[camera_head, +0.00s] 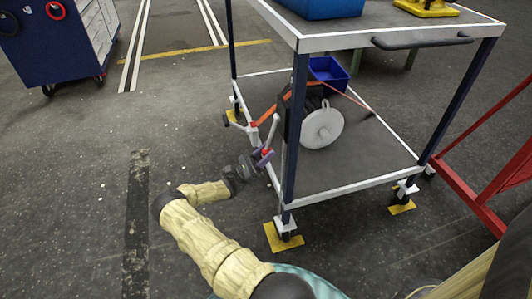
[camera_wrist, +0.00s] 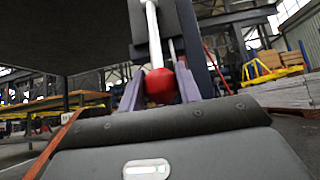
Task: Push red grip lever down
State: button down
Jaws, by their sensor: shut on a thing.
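The red grip (camera_wrist: 160,86) is a round red knob at the end of a white lever rod (camera_wrist: 153,38) in the wrist view. In the head view the white rod (camera_head: 273,131) rises from the red grip (camera_head: 266,152) toward a dark device (camera_head: 298,107) with a white disc (camera_head: 322,128), on the cart's lower shelf. My gripper (camera_head: 261,157) is at the cart's left side. Its purple fingers stand on both sides of the red grip and are shut on it. The fingertips' exact contact is too small to tell.
The cart (camera_head: 350,170) has a navy corner post (camera_head: 297,120) close to my gripper's right. A blue bin (camera_head: 330,73) sits behind the device. A red frame (camera_head: 495,185) stands at right. The floor at left is clear, up to a blue cabinet (camera_head: 60,45).

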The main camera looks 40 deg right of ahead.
jog(key=c, duration=1)
grip_release()
jog(key=shift+s+d, duration=0.1)
jog(key=shift+d, duration=0.1)
jog(key=shift+a, duration=0.1)
jog(key=b+v, duration=0.1)
jog(key=v, duration=1.6)
jog(key=shift+f, duration=0.25)
jog(key=shift+r, duration=0.1)
